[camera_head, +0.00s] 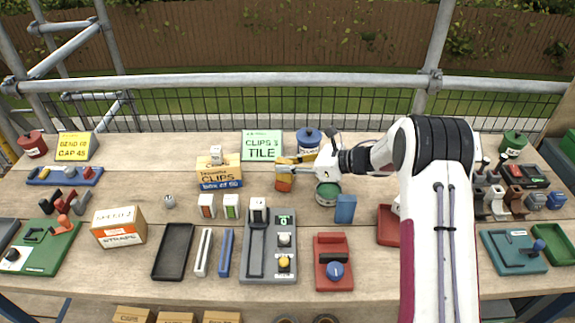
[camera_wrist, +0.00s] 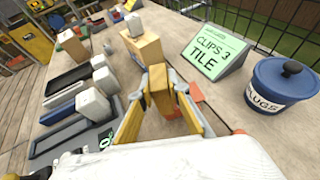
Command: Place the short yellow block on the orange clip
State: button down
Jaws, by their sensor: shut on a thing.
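My gripper (camera_head: 284,165) reaches in from the right, low over the middle of the bench. It is shut on the short yellow block (camera_wrist: 158,88), which shows between the grey fingertips in the wrist view. The orange clip (camera_head: 283,184) shows directly below the fingers in the head view. An orange-red patch (camera_wrist: 196,92) shows just beyond the fingers in the wrist view. The fingers hide much of the block and clip, so I cannot tell whether the block touches the clip.
A clips box (camera_head: 220,173) with a white piece on top stands to the left. The green Clips 3 Tile sign (camera_head: 262,145) and blue plugs pot (camera_head: 308,140) stand behind. A green round tin (camera_head: 327,194) and blue block (camera_head: 345,209) are to the right.

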jog(key=shift+f, duration=0.2)
jog(key=c, duration=1.9)
grip_release()
jog(key=shift+r, duration=0.15)
jog(key=shift+d, duration=0.15)
jog(key=v, duration=1.1)
jog(key=shift+s+d+r, duration=0.2)
jog(key=shift+d, duration=0.05)
